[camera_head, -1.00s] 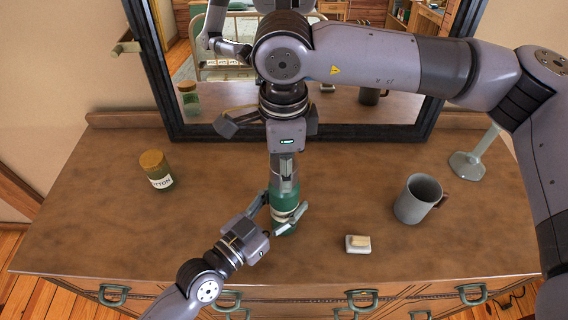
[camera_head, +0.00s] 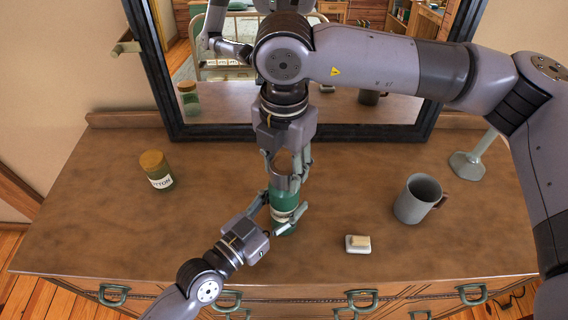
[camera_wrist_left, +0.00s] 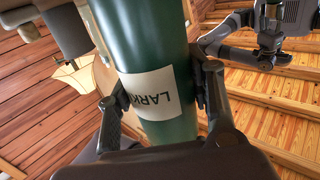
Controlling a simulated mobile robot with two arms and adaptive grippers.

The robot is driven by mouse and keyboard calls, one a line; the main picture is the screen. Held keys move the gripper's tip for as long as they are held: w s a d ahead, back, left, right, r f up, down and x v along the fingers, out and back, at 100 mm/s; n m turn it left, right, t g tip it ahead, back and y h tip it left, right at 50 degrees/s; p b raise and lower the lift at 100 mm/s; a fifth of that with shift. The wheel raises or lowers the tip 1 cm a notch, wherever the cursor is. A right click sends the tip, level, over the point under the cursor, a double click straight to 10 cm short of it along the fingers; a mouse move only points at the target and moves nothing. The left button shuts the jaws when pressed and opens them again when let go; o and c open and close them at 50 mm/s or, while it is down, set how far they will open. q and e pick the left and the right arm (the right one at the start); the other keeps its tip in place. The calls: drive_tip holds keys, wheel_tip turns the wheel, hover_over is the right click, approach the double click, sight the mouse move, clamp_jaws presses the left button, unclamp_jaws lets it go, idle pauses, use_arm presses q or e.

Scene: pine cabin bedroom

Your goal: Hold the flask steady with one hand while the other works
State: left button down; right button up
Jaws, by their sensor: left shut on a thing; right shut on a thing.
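The green flask (camera_head: 283,201) stands upright near the dresser's front, in the middle of the head view. It fills the middle of the left wrist view (camera_wrist_left: 147,45), with a pale label lettered "LARK" reading upside down there. My left gripper (camera_head: 276,214) is shut around the flask's lower body, one finger on each side. My right gripper (camera_head: 286,177) comes down from above and is shut on the top end of the flask. Its fingers hide most of that top, so I cannot tell cap from body there.
On the dresser (camera_head: 110,235) are a cork-topped cotton jar (camera_head: 157,172) at left, a soap dish (camera_head: 358,244), a grey mug (camera_head: 417,200) and a pale stand (camera_head: 467,164) at right. A framed mirror (camera_head: 380,118) stands behind. The left front is clear.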

drive_tip(key=m, duration=0.4)
drive_tip(key=o, duration=1.1)
drive_tip(key=shift+c, duration=0.2)
drive_tip(key=shift+r, duration=2.25)
drive_tip(key=shift+c, duration=0.2)
